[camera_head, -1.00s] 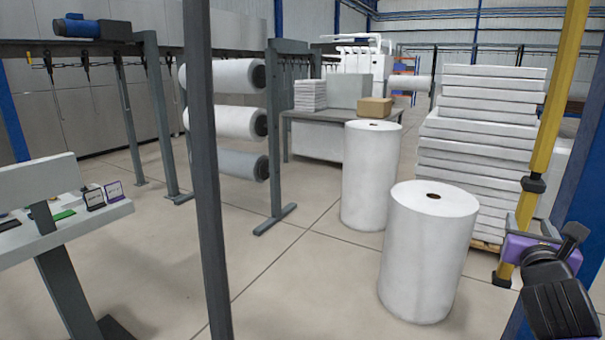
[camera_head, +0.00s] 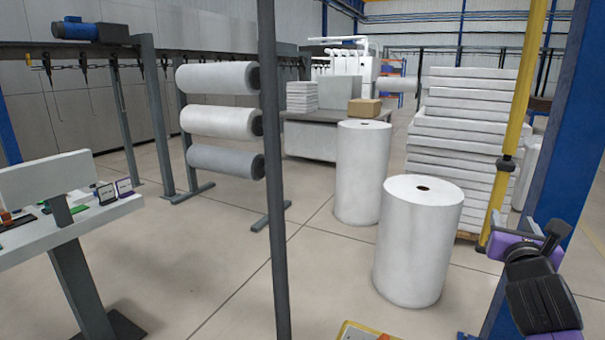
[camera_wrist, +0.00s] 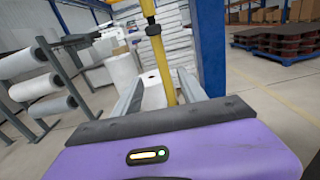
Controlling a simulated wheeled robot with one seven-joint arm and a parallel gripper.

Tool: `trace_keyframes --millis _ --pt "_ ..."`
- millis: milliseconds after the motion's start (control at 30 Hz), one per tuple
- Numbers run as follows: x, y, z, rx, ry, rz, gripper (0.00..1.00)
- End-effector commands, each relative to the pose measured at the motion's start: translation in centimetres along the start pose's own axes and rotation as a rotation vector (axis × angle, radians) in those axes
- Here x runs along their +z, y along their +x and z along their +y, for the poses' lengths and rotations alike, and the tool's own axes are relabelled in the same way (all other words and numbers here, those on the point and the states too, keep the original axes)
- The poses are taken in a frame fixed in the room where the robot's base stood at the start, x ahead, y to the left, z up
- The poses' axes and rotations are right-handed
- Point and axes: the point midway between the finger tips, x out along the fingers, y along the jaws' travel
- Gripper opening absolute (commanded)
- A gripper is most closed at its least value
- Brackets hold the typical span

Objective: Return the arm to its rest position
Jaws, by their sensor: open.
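My gripper (camera_wrist: 160,80) shows in the wrist view with its two grey fingers apart and nothing held between them. Behind the gap stands a yellow post (camera_wrist: 156,45), with white rolls and stacks farther back. In the head view a purple and black part of my arm (camera_head: 540,290) is at the lower right, in front of the blue column (camera_head: 565,130). The fingers cannot be made out clearly there.
A thin dark post (camera_head: 272,170) stands close in front. Two upright white rolls (camera_head: 418,250) stand right of centre, before a stack of white slabs (camera_head: 460,130). A white sloped stand (camera_head: 60,235) is at the left. Open floor lies between.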

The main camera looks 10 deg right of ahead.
Motion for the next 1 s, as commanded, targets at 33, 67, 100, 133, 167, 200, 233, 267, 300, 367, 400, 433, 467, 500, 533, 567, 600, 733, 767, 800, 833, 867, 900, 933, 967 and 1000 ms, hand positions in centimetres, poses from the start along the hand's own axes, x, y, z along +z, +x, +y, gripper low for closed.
trace_keyframes --millis 33,67,100,133,167,200,233,267,300,367,400,433,467,500,533,567,600,733,767,800,833,867,900,933,967,1000 --pt "0.1 0.0 0.0 0.002 0.022 -0.003 0.49" --pt "0.2 0.0 0.1 0.004 0.036 -0.006 0.49" --pt "0.3 0.0 0.1 0.007 0.057 -0.009 0.49" --pt "0.3 0.0 0.2 0.009 0.073 -0.012 0.49" --pt "0.4 0.0 0.3 0.012 0.090 -0.015 0.49" --pt "0.5 0.0 0.4 0.017 0.115 -0.019 0.49" --pt "0.6 0.0 0.5 0.022 0.134 -0.023 0.49" --pt "0.8 0.0 0.6 0.027 0.156 -0.027 0.49" --pt "1.0 -0.1 0.8 0.035 0.187 -0.034 0.49" --pt "1.4 -0.1 1.1 0.050 0.239 -0.045 0.49" --pt "1.8 -0.2 1.3 0.063 0.279 -0.055 0.49" --pt "2.1 -0.3 1.5 0.072 0.312 -0.063 0.49" --pt "2.4 -0.4 1.6 0.083 0.347 -0.070 0.49" --pt "3.0 -0.5 1.8 0.099 0.397 -0.083 0.49" --pt "3.4 -0.7 1.9 0.110 0.437 -0.091 0.49" --pt "3.7 -0.8 2.0 0.124 0.482 -0.099 0.49" --pt "4.1 -1.1 2.1 0.142 0.547 -0.107 0.49" --pt "4.3 -2.8 2.8 0.223 0.831 -0.118 0.49" --pt "4.2 -3.4 3.1 0.247 0.916 -0.114 0.49" --pt "3.8 -4.3 3.6 0.281 1.038 -0.104 0.49" --pt "3.4 -5.1 3.9 0.305 1.134 -0.093 0.49" --pt "2.9 -6.0 4.4 0.330 1.231 -0.079 0.49" --pt "2.1 -7.2 4.8 0.360 1.360 -0.059 0.49" --pt "1.5 -8.2 5.2 0.382 1.457 -0.040 0.49" --pt "0.9 -9.1 5.5 0.400 1.547 -0.023 0.49" --pt "0.1 -10.4 5.9 0.421 1.660 0.003 0.49"
